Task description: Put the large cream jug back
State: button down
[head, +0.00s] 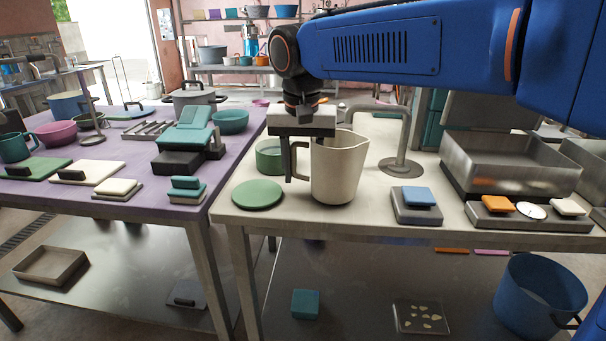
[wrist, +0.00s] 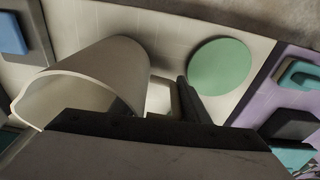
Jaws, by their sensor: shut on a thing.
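The large cream jug (head: 339,172) is upright at the front of the cream-topped table (head: 290,220) in the head view. Its handle is on its left side. My gripper (head: 297,170) comes down from above and is shut on that handle. In the wrist view the jug (wrist: 100,75) fills the left part, with its open mouth toward the camera, and my gripper's dark finger (wrist: 192,100) is beside the handle. I cannot tell whether the jug's base touches the table top.
A green disc (head: 258,194) lies left of the jug, with a green pot (head: 269,157) behind. A metal stand (head: 400,165) and a blue-topped block (head: 417,203) are to the right. Steel basins (head: 508,163) are farther right. The purple table (head: 130,195) adjoins on the left.

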jog(key=shift+f, duration=0.45)
jog(key=c, duration=1)
grip_release()
jog(key=shift+f, duration=0.1)
notch_tip(320, 180, up, 12)
jog(key=s, duration=0.1)
jog(key=shift+s, duration=0.3)
